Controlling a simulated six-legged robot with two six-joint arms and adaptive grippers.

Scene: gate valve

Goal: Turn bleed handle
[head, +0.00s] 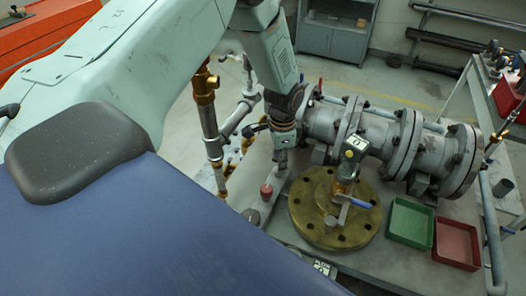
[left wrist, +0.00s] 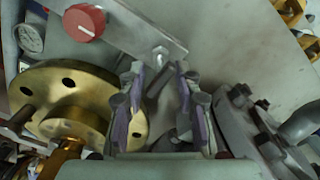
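My left gripper (head: 281,163) points down beside the brass flange in the head view. In the left wrist view its two purple-padded fingers (left wrist: 160,110) are apart, one on each side. A short dark grey bar (left wrist: 158,82), which looks like the bleed handle, lies between them, near a bolt-like stem (left wrist: 160,53) on a grey plate. I cannot tell whether the fingers touch it. In the head view the gripper hides it. A red knob (left wrist: 84,22) with a white line is on the same plate; it also shows in the head view (head: 266,191). My right gripper is not in view.
The brass flange (head: 310,222) carries a valve with a blue lever (head: 354,200). A grey flanged pipe (head: 376,138) stands behind it. A green tray (head: 410,222) and a red tray (head: 457,243) sit to the right. A dial gauge (left wrist: 30,38) is at the wrist view's upper left.

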